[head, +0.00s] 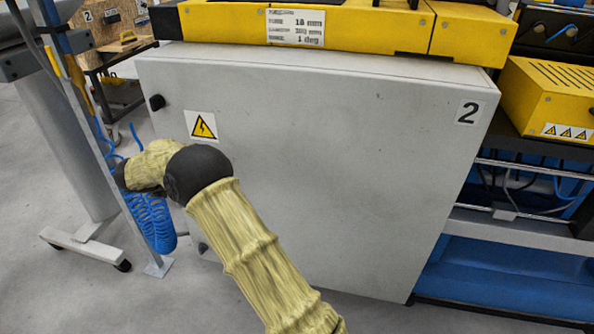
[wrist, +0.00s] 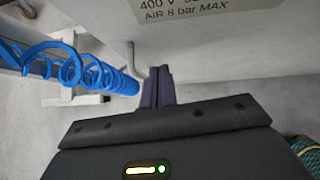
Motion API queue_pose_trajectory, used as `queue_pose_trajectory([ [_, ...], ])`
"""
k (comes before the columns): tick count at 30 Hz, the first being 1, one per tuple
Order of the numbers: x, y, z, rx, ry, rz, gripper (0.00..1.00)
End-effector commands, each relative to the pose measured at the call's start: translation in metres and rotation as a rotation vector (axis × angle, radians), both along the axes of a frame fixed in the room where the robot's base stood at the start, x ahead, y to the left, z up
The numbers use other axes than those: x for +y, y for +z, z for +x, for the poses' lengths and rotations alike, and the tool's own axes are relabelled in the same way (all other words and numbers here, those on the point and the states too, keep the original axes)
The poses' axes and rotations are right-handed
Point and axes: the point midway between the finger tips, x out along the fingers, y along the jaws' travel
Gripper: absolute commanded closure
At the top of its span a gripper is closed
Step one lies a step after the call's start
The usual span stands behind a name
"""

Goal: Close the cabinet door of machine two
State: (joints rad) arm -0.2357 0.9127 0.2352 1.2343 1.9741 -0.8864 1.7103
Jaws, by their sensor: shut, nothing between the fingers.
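The cabinet door (head: 330,170) of machine two is a large light-grey panel with a "2" label at its upper right and a yellow warning sign at its upper left. Contact is unclear.
A blue coiled hose (head: 155,222) hangs left of the door and also shows in the wrist view (wrist: 85,70). A grey stand (head: 75,130) is farther left. A yellow machine top (head: 350,28) is above the door. Open floor (head: 40,290) lies at lower left.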

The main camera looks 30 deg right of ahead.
Motion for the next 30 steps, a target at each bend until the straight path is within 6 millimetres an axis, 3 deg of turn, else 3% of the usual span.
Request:
queue_pose_trajectory([
  [1,0.012,0.015,-0.006,-0.004,0.011,0.004,1.0],
  [3,0.024,0.024,-0.015,-0.003,0.017,0.004,1.0],
  [10,0.045,0.053,-0.039,0.0,0.017,0.004,1.0],
  [15,0.048,0.064,-0.046,0.001,0.008,0.004,1.0],
  [26,0.048,0.064,-0.047,0.002,0.008,0.001,1.0],
  [30,0.041,0.074,-0.044,-0.009,0.085,-0.052,1.0],
])
